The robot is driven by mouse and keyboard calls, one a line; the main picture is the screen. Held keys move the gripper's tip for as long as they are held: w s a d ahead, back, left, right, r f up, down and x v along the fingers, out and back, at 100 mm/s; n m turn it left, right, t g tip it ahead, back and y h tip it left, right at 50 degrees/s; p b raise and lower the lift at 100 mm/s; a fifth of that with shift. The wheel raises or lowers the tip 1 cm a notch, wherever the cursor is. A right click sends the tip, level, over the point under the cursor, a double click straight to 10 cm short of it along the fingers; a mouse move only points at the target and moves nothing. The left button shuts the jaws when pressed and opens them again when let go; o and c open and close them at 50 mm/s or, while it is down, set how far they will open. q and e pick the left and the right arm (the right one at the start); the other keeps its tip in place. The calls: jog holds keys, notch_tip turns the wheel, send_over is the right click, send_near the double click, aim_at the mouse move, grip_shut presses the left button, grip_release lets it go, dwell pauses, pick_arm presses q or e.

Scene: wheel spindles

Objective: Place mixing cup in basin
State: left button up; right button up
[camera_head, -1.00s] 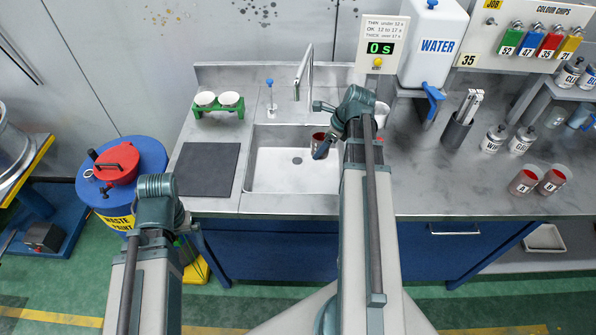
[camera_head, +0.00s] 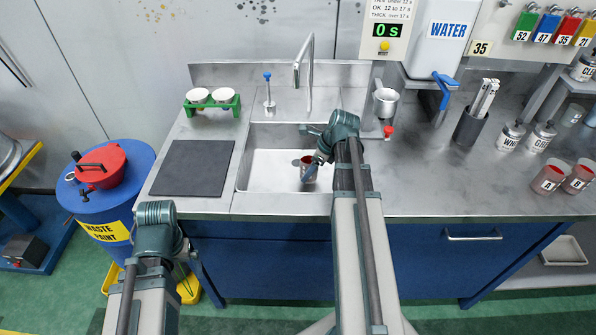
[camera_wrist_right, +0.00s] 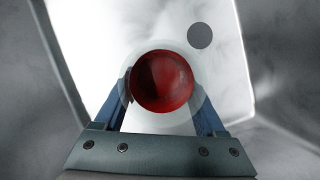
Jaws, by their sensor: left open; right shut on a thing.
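The mixing cup (camera_head: 308,172) is grey with a red-stained inside. My right gripper (camera_head: 313,166) is shut on it, and the cup is upright within the basin's outline. The right wrist view shows its round red opening (camera_wrist_right: 162,82) between the blue fingers. The basin (camera_head: 256,176) is a pale sunken sink, and its dark drain (camera_wrist_right: 200,36) shows beyond the cup in the wrist view. I cannot tell whether the cup touches the basin floor. My left gripper (camera_head: 181,254) is open in front of the counter, mostly hidden by its wrist.
A tap (camera_head: 309,70) rises behind the basin. A dark mat (camera_head: 193,168) and a green rack with white cups (camera_head: 212,106) are to the left. A metal cup in a holder (camera_head: 386,101) stands to the right, with red-stained cups (camera_head: 547,179) farther right. A waste-paint drum (camera_head: 112,205) stands at left.

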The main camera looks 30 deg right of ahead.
jog(key=shift+w+a, duration=0.25)
jog(key=shift+w, duration=0.15)
jog(key=w+a, duration=0.2)
jog(key=w, duration=0.1)
jog(key=shift+a+f, duration=0.1)
jog(key=shift+f, duration=0.1)
jog(key=shift+s+f+b, duration=0.15)
jog(key=shift+f+b, duration=0.35)
jog(key=shift+b, duration=0.25)
jog(key=shift+r, duration=0.1)
jog(key=o, duration=1.3)
